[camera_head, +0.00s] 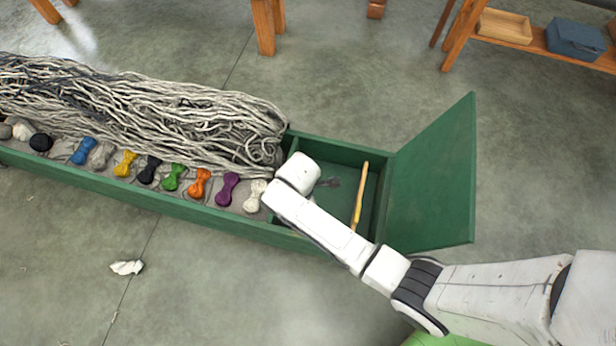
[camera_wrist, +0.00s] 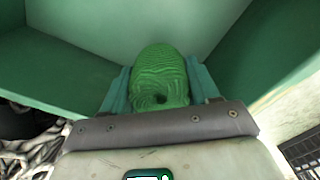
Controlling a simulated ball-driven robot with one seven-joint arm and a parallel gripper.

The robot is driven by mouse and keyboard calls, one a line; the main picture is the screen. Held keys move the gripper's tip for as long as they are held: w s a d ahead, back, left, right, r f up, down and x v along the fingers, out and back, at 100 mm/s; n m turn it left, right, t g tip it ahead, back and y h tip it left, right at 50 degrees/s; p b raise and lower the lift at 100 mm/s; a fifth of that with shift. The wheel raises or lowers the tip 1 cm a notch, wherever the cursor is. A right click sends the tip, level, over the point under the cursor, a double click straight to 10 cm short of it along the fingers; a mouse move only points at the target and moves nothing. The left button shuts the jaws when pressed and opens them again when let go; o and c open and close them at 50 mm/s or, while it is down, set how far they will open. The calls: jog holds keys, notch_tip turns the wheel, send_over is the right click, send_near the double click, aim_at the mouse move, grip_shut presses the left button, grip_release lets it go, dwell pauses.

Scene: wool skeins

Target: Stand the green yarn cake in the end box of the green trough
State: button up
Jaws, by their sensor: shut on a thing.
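The green trough (camera_head: 165,203) runs from the left to the middle of the head view. Its end box (camera_head: 336,148) is at the right end, with a green lid (camera_head: 435,180) standing open. My arm reaches over this box and hides part of it, including my gripper, in the head view. In the wrist view my gripper (camera_wrist: 160,88) is shut on the green yarn cake (camera_wrist: 160,72), a ribbed rounded cake with a dark hole facing the camera. Green walls (camera_wrist: 70,55) surround it. Whether the cake touches the box floor cannot be told.
A yellow wooden stick (camera_head: 359,195) lies in the end box, right of my wrist. Loose grey yarn (camera_head: 150,110) and a row of small coloured skeins, including a purple one (camera_head: 228,188), fill the long part. A white scrap (camera_head: 126,267) lies on the floor.

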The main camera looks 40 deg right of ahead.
jog(key=shift+f+b, duration=1.2)
jog(key=shift+f, duration=1.5)
jog(key=shift+f, duration=0.15)
jog(key=o, duration=1.1)
notch_tip(320, 180, up, 12)
jog(key=p, duration=0.5)
jog(key=shift+p, duration=0.4)
jog(key=s+d+r+m, duration=0.3)
jog(key=s+r+m, duration=0.1)
jog(key=s+m, duration=0.1)
jog(key=s+d+r+m, duration=0.3)
jog(key=s+r+m, duration=0.2)
jog(key=s, duration=0.1)
jog(key=s+d+r+m+t, duration=0.1)
jog(key=s+d+r+m, duration=0.2)
jog(key=s+r+m, duration=0.1)
jog(key=shift+s+r+m, duration=0.3)
jog(key=shift+s+m, duration=0.4)
jog(key=shift+s, duration=0.2)
